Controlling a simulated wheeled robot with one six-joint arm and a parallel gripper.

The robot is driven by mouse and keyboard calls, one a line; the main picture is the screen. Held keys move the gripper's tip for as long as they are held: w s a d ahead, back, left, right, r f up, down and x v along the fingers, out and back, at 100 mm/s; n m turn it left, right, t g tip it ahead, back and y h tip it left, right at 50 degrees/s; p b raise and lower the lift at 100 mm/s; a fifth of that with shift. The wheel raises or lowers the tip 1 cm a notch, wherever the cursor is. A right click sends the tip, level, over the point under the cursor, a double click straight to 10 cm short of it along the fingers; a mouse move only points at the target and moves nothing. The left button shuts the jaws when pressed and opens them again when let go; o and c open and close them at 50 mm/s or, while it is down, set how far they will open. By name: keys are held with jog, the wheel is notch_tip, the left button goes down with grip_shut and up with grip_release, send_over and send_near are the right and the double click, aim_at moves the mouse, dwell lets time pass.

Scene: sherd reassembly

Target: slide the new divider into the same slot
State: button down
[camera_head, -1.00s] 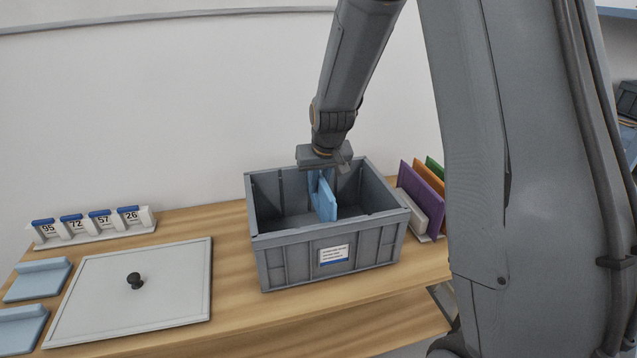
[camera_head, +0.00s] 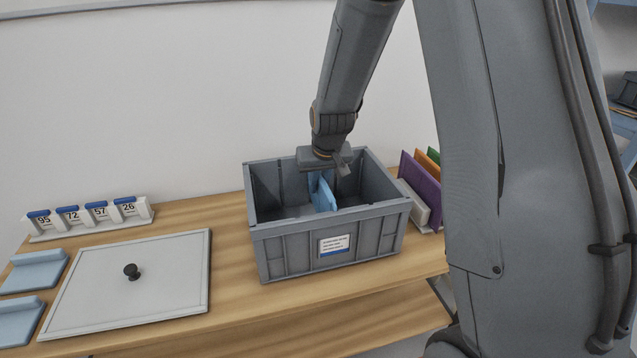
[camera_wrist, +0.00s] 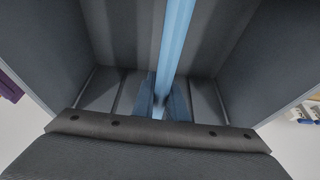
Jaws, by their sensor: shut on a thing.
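The light blue divider (camera_head: 325,197) stands inside the grey crate (camera_head: 287,250), near its middle. My gripper (camera_head: 320,174) is shut on the divider's upper part, with its palm near the level of the crate's rim. In the wrist view the divider (camera_wrist: 177,40) runs as a thin blue edge away from between my gripper's blue fingers (camera_wrist: 160,103). Vertical ribs show on the crate's inner walls. The divider's lower edge is hidden, and I cannot tell whether its ends sit in a slot.
A grey lid (camera_head: 165,290) with a black knob lies left of the crate. Two pale blue pieces (camera_head: 35,270) lie beyond it. A number stand (camera_head: 90,220) is at the back left. A rack with purple (camera_head: 420,190), orange and green panels stands close right of the crate.

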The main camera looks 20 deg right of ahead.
aim_at(322, 179)
jog(key=shift+f+b, duration=1.25)
jog(key=shift+f, duration=1)
jog(key=c, duration=1.7)
grip_release()
jog(key=shift+b+v, duration=0.45)
jog(key=shift+v, duration=3.45)
jog(key=shift+r, duration=0.1)
